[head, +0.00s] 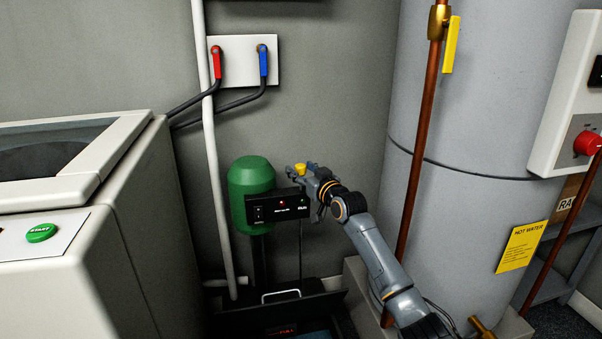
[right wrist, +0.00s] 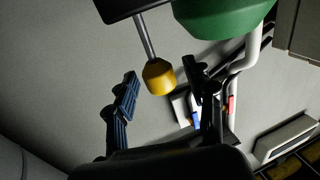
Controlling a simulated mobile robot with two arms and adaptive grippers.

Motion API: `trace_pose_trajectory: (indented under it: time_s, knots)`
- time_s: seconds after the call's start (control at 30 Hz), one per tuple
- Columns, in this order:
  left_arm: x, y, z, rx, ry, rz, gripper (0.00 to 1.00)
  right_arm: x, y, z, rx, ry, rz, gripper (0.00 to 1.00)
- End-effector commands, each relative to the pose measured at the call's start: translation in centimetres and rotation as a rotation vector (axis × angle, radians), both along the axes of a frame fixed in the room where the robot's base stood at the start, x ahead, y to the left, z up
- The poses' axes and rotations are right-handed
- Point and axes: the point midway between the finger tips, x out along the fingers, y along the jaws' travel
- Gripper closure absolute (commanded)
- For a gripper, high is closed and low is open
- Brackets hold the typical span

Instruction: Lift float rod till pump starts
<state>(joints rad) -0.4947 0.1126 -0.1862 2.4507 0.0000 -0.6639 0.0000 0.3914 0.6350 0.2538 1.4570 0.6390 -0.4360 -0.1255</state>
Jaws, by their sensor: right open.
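The float rod has a yellow knob (head: 300,169) on top, beside the green pump (head: 250,185) and its black control box (head: 278,207), which has a small red light. In the right wrist view the yellow knob (right wrist: 159,77) sits on a thin grey rod (right wrist: 145,38), with the green pump (right wrist: 225,15) behind to the right. My right gripper (head: 306,182) is at the knob. Its open fingers (right wrist: 162,92) stand on either side of the knob, with gaps visible. The lower rod (head: 300,250) runs down toward the dark pit (head: 330,300). My left gripper is not in view.
A washing machine (head: 150,215) stands left and a grey hot water tank (head: 455,220) right. A white pipe (head: 211,150) and a copper pipe (head: 415,150) rise beside the work area. Wall valves with a red lever (head: 216,62) and a blue lever (head: 263,60) sit above.

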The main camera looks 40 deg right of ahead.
Motion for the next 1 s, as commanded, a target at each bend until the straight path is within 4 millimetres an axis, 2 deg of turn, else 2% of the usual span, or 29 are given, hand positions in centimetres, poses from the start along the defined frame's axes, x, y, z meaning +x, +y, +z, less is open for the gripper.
trace_pose_trajectory:
  time_s: [0.13,0.4,0.43,0.6,0.7,0.93,1.0]
  knots:
    - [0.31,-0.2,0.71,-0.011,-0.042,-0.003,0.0,0.67,-0.2,0.05,-0.001,-0.001,-0.001,0.46]
    - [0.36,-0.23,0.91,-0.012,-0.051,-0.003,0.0,0.76,-0.22,0.02,-0.001,0.0,-0.001,0.46]
    - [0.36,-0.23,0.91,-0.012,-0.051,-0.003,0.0,0.76,-0.22,0.02,-0.001,0.0,0.0,0.48]
    - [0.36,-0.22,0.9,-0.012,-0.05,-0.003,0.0,0.75,-0.22,0.03,-0.001,0.0,-0.001,0.83]
    - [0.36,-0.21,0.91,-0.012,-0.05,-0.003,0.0,0.74,-0.21,0.03,-0.001,0.0,-0.001,1.0]
    - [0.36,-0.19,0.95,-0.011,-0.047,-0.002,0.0,0.74,-0.22,0.14,-0.001,0.0,-0.001,1.0]
    - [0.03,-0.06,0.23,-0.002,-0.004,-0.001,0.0,0.74,-0.22,0.37,-0.001,0.0,-0.001,1.0]
